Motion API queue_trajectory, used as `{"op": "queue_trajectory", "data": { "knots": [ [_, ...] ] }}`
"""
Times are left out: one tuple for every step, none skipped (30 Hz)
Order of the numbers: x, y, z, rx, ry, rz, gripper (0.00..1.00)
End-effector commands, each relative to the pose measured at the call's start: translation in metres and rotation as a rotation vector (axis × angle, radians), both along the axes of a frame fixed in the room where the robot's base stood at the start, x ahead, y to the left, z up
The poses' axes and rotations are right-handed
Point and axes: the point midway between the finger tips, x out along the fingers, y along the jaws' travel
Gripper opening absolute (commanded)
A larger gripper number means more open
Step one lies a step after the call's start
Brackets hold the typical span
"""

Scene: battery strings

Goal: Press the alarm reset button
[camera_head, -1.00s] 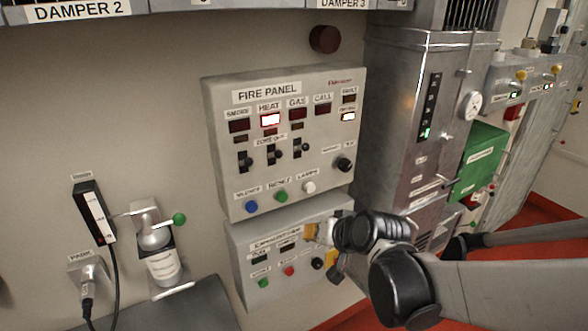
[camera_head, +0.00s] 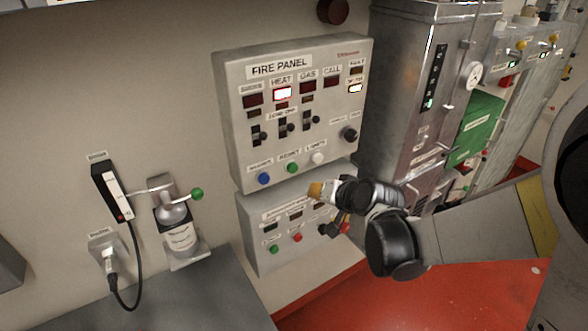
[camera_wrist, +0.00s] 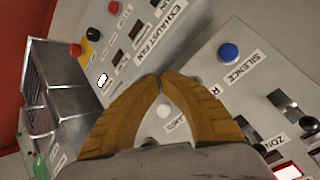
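The fire panel (camera_head: 235,125) hangs on the wall. Its bottom row has a blue SILENCE button (camera_head: 264,178), a green RESET button (camera_head: 292,168) and a white LAMPS button (camera_head: 318,157). The red HEAT lamp (camera_head: 282,93) is lit. My gripper (camera_head: 316,189) is just below the white button in the picture, over the panel below. In the wrist view its yellow-brown fingertips (camera_wrist: 160,77) meet with nothing between them. There the blue button (camera_wrist: 228,52) is right of the tips and the white button (camera_wrist: 165,110) shows between the fingers.
The exhaust fan panel (camera_head: 256,240) with green and red buttons sits directly below the fire panel. A metal cabinet (camera_head: 400,90) stands at right.

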Motion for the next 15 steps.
{"op": "queue_trajectory", "data": {
  "knots": [
    [0.006, 0.004, 0.0, -0.001, -0.001, 0.002, 0.0],
    [0.009, 0.007, 0.0, -0.001, -0.001, 0.002, 0.0],
    [0.014, 0.01, 0.0, 0.0, -0.001, 0.001, 0.0],
    [0.018, 0.013, 0.001, 0.001, -0.001, 0.002, 0.0],
    [0.022, 0.015, 0.001, 0.001, -0.001, 0.002, 0.0],
    [0.027, 0.018, 0.001, -0.001, -0.001, 0.002, 0.0],
    [0.03, 0.021, 0.001, -0.001, -0.001, 0.002, 0.0],
    [0.033, 0.023, 0.001, 0.0, -0.001, 0.001, 0.0],
    [0.037, 0.026, 0.0, 0.0, -0.001, 0.001, 0.0],
    [0.04, 0.028, 0.0, 0.0, -0.001, 0.001, 0.0],
    [0.043, 0.03, -0.001, 0.0, -0.001, 0.001, 0.0],
    [0.047, 0.032, -0.001, 0.0, 0.0, 0.002, 0.0],
    [0.049, 0.034, -0.001, 0.0, 0.0, 0.002, 0.0],
    [0.051, 0.035, -0.001, -0.001, 0.0, 0.001, 0.0],
    [0.053, 0.036, -0.001, -0.001, 0.0, 0.001, 0.0]
  ]
}}
